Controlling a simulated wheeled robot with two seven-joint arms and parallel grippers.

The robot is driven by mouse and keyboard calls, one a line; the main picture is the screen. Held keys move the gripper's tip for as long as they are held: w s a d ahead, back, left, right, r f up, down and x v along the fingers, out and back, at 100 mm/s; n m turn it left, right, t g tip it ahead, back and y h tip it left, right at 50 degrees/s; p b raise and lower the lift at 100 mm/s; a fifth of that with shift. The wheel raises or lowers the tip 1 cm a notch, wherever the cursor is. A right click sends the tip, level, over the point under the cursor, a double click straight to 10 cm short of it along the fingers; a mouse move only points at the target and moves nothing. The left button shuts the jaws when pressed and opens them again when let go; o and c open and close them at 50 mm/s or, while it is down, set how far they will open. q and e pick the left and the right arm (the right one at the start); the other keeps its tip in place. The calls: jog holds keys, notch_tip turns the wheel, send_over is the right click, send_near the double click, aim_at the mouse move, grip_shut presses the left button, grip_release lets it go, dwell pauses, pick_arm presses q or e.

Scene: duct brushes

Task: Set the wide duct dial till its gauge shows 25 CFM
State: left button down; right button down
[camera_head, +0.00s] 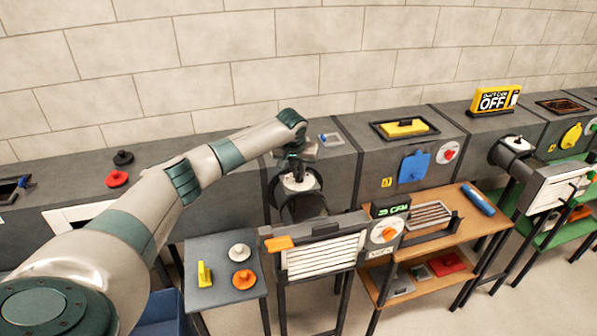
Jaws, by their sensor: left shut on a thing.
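My left gripper (296,168) points down at a white round dial (304,184) on top of a dark round duct and is shut on its knob, which the fingers mostly hide. A small black gauge (391,210) with green "CFM" lettering stands to the right, above a vent; its number is too small to read surely. A white disc with an orange pointer (384,232) sits on the vent's right end. I cannot tell from the picture which dial is the wide duct's. My right gripper is not in view.
A slatted vent (322,256) with an orange handle (279,243) is in front of the duct. A grey side table (216,296) holds a yellow piece, a white knob and an orange knob. A wooden table (468,246) with a blue cylinder (478,200) stands right. A yellow "OFF" sign (494,99) is behind.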

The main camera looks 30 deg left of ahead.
pick_arm(q)
jog(key=shift+d+r+n+g+y+p, duration=0.1)
jog(key=shift+n+g+y+p, duration=0.1)
jog(key=shift+n+p, duration=0.5)
jog(key=shift+d+r+n+g+y+p, duration=0.1)
jog(key=shift+n+y+p, duration=0.1)
jog(key=shift+n+p, duration=0.45)
jog(key=shift+w+f+n+g+y+p, duration=0.15)
jog(key=shift+n+g+y+p, duration=0.3)
jog(key=shift+n+p, duration=0.75)
jog(key=shift+n+b, duration=0.25)
jog(key=shift+b, duration=0.05)
jog(key=c, duration=1.8)
grip_release()
jog(key=shift+c, duration=0.2)
